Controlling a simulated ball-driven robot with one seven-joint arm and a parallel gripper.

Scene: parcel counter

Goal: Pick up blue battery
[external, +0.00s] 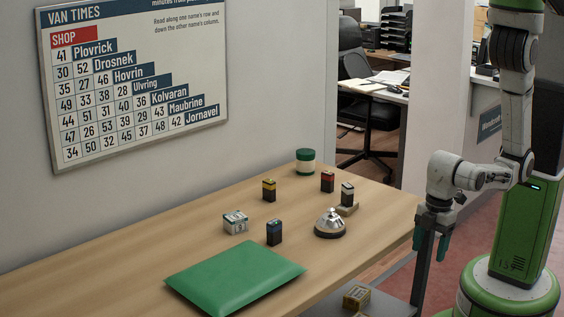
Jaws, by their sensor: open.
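The blue battery (274,233) stands upright on the wooden counter, just behind the green padded envelope. It is a small dark block with a blue-tinted upper part. My gripper (430,242) hangs at the counter's right edge, fingers pointing down. Its two teal fingertips are apart with nothing visible between them. It is well to the right of the blue battery, with the bell between them in the picture.
On the counter (130,257) stand a yellow-topped battery (269,190), a red-topped one (327,181), a white-topped one (348,192), a white box (235,222), a silver bell (330,222) and a green-lidded jar (305,162). The green envelope (235,277) lies in front. The left stretch is bare.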

